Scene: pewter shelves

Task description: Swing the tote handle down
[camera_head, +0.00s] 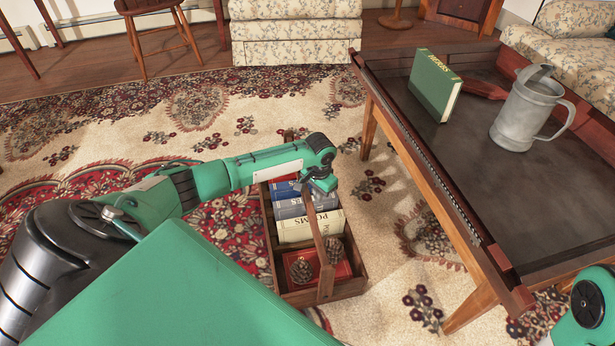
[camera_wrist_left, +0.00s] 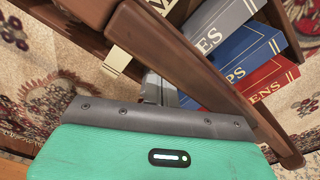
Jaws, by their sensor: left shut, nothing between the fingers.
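The wooden tote (camera_head: 357,278) stands on the rug and holds several books and pine cones. Its brown handle (camera_head: 315,222) is raised above the box; its bar runs lengthwise over the books. In the left wrist view the handle (camera_wrist_left: 195,75) crosses diagonally in front of the books. My left gripper (camera_head: 324,184) is at the handle bar, above the books. Its grey fingers (camera_wrist_left: 155,90) are shut and empty beside the bar, their tips partly hidden; I cannot tell if they touch it. My right gripper is not in view; only part of my right arm shows at lower right.
A low wooden table (camera_head: 490,215) stands right of the tote, with a green book (camera_head: 433,85) and a pewter tankard (camera_head: 527,110) on it. A floral sofa (camera_head: 295,30) and a wooden chair (camera_head: 160,30) are at the back. Open rug lies left of and behind the tote.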

